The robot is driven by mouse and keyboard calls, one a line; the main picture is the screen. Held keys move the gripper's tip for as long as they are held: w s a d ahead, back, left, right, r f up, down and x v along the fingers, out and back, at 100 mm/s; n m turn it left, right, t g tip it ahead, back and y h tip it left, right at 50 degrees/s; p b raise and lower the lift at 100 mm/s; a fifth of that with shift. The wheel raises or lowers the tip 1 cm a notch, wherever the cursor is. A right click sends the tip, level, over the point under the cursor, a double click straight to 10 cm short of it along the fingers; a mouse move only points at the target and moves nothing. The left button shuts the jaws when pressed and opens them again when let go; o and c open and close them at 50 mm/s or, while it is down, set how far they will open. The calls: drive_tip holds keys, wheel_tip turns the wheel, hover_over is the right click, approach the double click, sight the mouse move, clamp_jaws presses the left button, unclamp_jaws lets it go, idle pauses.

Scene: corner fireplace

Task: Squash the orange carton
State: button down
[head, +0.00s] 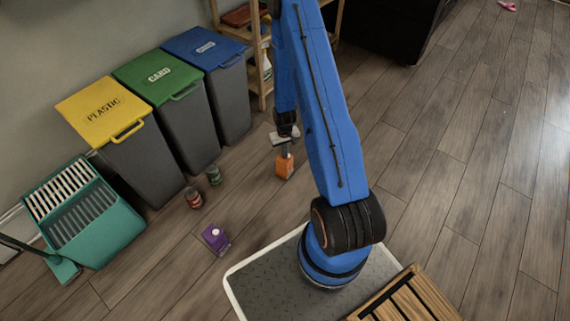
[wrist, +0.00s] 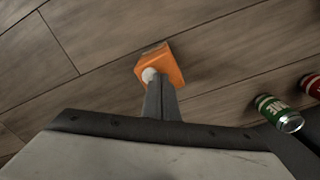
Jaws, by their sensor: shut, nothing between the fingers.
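The orange carton (head: 285,168) stands on the wood floor in front of the bins and looks upright and uncrushed. In the wrist view the carton (wrist: 172,64) shows from above with a round white cap. My gripper (head: 284,149) is directly over the carton, pointing down, its fingers shut with nothing between them. In the wrist view the shut fingers (wrist: 154,90) reach to the cap and hide part of the carton's near side. I cannot tell whether the fingertips touch it.
Yellow (head: 102,107), green (head: 160,75) and blue (head: 203,47) lidded bins line the wall, beside a wooden shelf (head: 262,75). The floor on the right is clear.

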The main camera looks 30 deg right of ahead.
drive_tip(key=shift+f, duration=1.3)
wheel_tip(320, 180, up, 10)
idle(0.8)
drive_tip(key=shift+r, duration=0.1)
idle(0.4)
drive_tip(key=s+a+r+t, duration=0.1)
drive_tip(key=s+a+r, duration=0.15)
drive_tip(key=r, duration=0.85)
drive_tip(key=s+a+r+n, duration=0.1)
drive_tip(key=a+r, duration=0.2)
drive_tip(key=r, duration=0.9)
drive_tip(key=s+a+r+t, duration=0.1)
drive_tip(key=s+a+r, duration=0.15)
drive_tip(key=r, duration=0.85)
drive_tip(key=s+a+r+t, duration=0.1)
drive_tip(key=s+a+r, duration=0.1)
drive_tip(key=s+r, duration=0.3)
drive_tip(key=s+a+r+t, duration=0.1)
drive_tip(key=s+a+r, duration=0.2)
drive_tip(key=s+r, duration=0.3)
drive_tip(key=s+a+r+n, duration=0.1)
drive_tip(key=s+r, duration=0.5)
drive_tip(key=s, duration=0.7)
drive_tip(key=shift+a+t, duration=0.4)
drive_tip(key=shift+a, duration=0.5)
